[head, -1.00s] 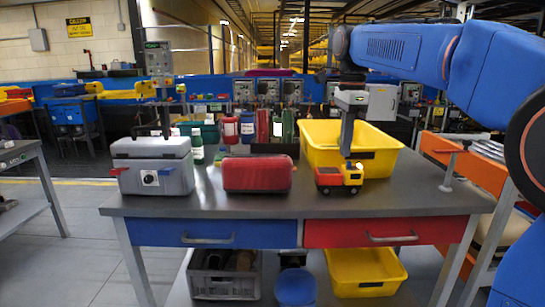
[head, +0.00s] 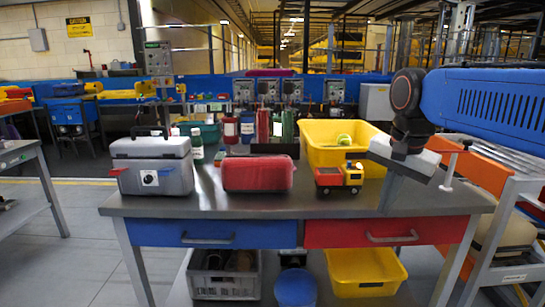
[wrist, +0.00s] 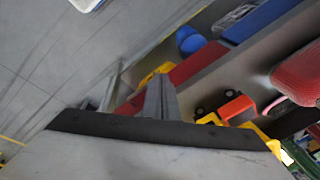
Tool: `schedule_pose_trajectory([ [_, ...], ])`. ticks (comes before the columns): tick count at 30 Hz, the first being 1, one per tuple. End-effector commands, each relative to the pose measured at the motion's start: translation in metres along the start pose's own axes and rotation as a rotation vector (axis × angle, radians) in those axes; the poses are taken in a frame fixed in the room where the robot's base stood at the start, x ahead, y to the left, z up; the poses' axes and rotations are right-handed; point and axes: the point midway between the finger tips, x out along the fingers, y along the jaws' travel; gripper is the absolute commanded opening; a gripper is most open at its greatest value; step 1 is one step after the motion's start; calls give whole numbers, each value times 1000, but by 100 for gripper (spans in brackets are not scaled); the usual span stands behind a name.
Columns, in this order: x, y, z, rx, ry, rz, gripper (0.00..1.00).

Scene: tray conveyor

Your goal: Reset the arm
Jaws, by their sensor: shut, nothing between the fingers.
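My gripper (head: 386,204) is shut and empty. In the head view its grey fingers point down at the right part of the table (head: 270,208), to the right of the toy truck and in front of the yellow bin. In the wrist view the fingers (wrist: 160,84) show together, above the table's front edge and the floor. The red and yellow toy truck (head: 339,179) stands on the table, apart from the gripper; part of it shows in the wrist view (wrist: 235,107).
The yellow bin (head: 320,155) holds a yellow-green ball (head: 344,139). A red case (head: 257,174) and a grey toolbox (head: 151,168) stand to the left. A red-handled clamp (head: 448,172) stands at the right edge, beside an orange-sided cart (head: 482,187).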

Motion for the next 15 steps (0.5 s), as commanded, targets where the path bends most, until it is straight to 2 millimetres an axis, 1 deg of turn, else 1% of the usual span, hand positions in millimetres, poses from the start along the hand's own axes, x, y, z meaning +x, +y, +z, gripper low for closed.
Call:
schedule_pose_trajectory([
  [1, 7, 16, 9, -54, 12, -11, 0],
  [3, 18, 34, 20, -140, 30, -25, 0],
  [8, 48, 75, 46, -334, 76, -51, 0],
  [12, 78, 109, 69, -503, 120, -64, 0],
  [15, 98, 130, 84, -613, 152, -69, 0],
])
